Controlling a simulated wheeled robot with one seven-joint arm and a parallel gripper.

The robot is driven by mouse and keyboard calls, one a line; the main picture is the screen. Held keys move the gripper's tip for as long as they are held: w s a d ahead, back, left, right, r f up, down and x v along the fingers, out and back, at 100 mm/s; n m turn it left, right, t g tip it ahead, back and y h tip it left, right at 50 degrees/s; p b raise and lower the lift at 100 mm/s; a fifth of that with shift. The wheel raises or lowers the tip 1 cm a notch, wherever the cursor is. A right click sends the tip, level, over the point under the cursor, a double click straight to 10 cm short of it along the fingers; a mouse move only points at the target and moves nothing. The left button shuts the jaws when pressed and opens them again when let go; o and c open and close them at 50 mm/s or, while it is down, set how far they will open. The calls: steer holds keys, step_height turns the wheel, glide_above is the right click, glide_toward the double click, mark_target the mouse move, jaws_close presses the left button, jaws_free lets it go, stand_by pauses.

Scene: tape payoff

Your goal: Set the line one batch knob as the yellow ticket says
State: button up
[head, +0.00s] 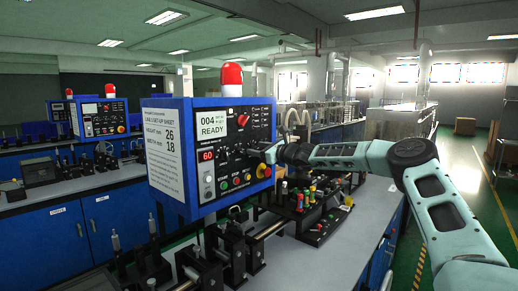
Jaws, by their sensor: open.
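A blue control box (172,106) stands on the bench with its panel facing right. The panel has a screen (212,124) reading 004 READY, a red 60 readout (207,155), a red pointer-like knob (243,120) and several small buttons. I cannot tell which control is the batch knob. My gripper (268,154) is open at the panel's right side, close to its face; its fingertips are small and contact is unclear. I cannot make out a yellow ticket. A white set-up sheet (166,150) on the box's left side shows 26 and 18.
A red emergency button (261,171) on a yellow base sits just below my gripper. A second blue box (97,117) is at the back left. Grey bench top (330,250) is clear at the front right.

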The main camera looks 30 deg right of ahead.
steer(key=c, duration=1)
steer(key=shift+f+b, duration=0.15)
steer(key=shift+b, duration=0.45)
steer(key=n+b, duration=1.6)
steer(key=b, duration=0.1)
steer(key=f+n+b, duration=0.1)
steer(key=n+b, duration=0.6)
steer(key=b, duration=0.1)
steer(key=shift+a+n+b, duration=0.2)
steer(key=shift+n+b, duration=0.1)
steer(key=shift+n, duration=0.1)
